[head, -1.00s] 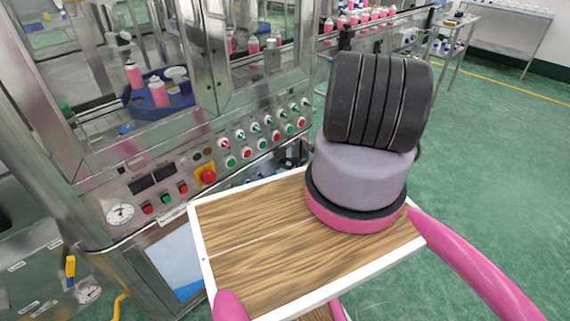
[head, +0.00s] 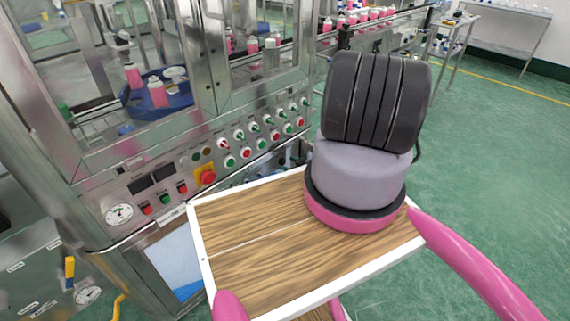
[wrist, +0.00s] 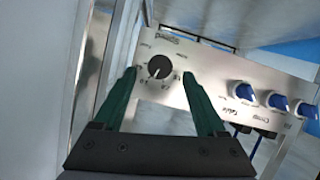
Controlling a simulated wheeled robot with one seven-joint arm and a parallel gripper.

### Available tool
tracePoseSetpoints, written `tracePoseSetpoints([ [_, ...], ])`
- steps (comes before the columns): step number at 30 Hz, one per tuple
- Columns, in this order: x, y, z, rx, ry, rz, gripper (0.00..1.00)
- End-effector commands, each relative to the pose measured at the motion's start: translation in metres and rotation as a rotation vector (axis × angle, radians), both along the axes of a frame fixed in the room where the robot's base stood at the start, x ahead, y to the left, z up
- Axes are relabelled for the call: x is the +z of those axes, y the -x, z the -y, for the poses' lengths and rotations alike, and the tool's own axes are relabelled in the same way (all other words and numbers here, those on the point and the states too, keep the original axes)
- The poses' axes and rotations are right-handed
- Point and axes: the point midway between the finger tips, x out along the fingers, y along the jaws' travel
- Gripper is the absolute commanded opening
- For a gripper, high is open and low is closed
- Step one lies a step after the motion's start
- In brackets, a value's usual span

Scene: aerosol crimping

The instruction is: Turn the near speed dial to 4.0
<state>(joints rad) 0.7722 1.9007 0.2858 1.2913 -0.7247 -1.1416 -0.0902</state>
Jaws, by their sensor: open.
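The near speed dial (wrist: 158,67) is a round black knob on a bare metal panel in the wrist view, with small printed scale marks around it and the word "Speed" close by. A pale pointer mark on the knob points toward the lower part of the picture; the scale number it meets is too small to read surely. My gripper (wrist: 159,75) is open, with one green finger on each side of the dial. Whether the fingertips touch the knob I cannot tell. The head view shows neither the dial nor my gripper.
Several blue-and-white knobs (wrist: 272,98) sit to the right on the same panel (wrist: 210,65). A metal wall stands close on the left of the wrist view. In the head view, the machine's front panel carries several buttons, a red emergency stop (head: 207,176) and a gauge (head: 119,214).

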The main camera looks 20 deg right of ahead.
Motion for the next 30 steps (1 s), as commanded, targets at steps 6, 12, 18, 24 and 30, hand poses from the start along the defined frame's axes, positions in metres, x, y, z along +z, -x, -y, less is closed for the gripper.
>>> tracePoseSetpoints([
  [6, 0.017, 0.040, 0.012, -0.003, -0.001, -0.001, 0.74],
  [12, 0.026, 0.061, 0.018, -0.002, 0.000, 0.000, 0.74],
  [18, 0.027, 0.065, 0.018, 0.000, 0.000, -0.001, 0.74],
  [24, 0.027, 0.065, 0.018, 0.000, 0.000, -0.001, 0.74],
  [30, 0.029, 0.058, 0.006, 0.010, 0.003, -0.003, 0.74],
])
